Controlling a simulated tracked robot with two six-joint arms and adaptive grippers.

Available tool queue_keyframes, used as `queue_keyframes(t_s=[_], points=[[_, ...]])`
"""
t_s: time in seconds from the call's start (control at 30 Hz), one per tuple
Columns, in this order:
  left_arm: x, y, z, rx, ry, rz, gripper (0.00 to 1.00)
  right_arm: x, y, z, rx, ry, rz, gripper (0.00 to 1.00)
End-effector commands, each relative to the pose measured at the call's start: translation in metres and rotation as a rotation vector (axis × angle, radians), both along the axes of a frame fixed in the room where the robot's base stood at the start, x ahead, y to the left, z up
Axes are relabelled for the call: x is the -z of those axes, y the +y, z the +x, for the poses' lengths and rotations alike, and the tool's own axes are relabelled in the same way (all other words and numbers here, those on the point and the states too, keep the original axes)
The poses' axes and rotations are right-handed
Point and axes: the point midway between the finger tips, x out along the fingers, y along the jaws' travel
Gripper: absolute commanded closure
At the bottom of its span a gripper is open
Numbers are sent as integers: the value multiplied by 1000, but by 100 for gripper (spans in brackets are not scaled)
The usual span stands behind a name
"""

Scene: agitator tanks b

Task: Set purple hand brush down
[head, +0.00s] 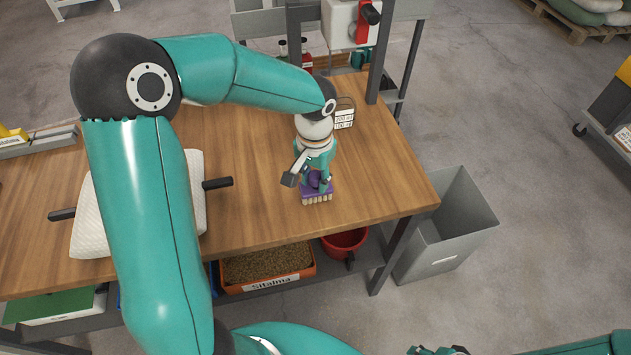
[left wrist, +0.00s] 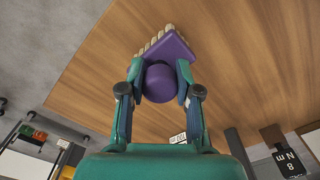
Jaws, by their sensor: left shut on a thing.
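The purple hand brush (head: 317,190) with pale bristles is over the wooden workbench (head: 255,215), near its front right part. My left gripper (head: 317,174) is shut on the brush's rounded purple grip. In the left wrist view the brush (left wrist: 177,49) sits between the two fingers of my left gripper (left wrist: 160,75), with its head and bristles beyond the fingertips.
A white textured pad (head: 88,225) with dark handles lies left, partly behind my left arm. Small label cards (head: 344,119) and a metal frame (head: 382,60) stand behind the brush. A grey bin (head: 450,225) stands right of the bench. Bare wood surrounds the brush.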

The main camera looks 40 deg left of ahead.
Motion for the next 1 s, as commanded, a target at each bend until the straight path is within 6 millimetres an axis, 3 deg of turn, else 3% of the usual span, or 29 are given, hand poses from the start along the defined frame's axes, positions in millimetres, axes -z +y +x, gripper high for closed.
queue_keyframes(t_s=[0.13,0.47,0.5,0.63,1.0], points=[[16,0,0,1,1,-1,100,-1,0,0,0,0,0,55],[19,0,0,1,-1,-1,100,1,0,0,0,0,0,55],[19,0,0,1,-1,-1,64,1,0,0,0,0,0,55],[19,0,0,1,-1,0,42,0,0,0,0,0,0,55],[15,0,0,1,-1,0,42,-3,0,0,0,0,0,55]])
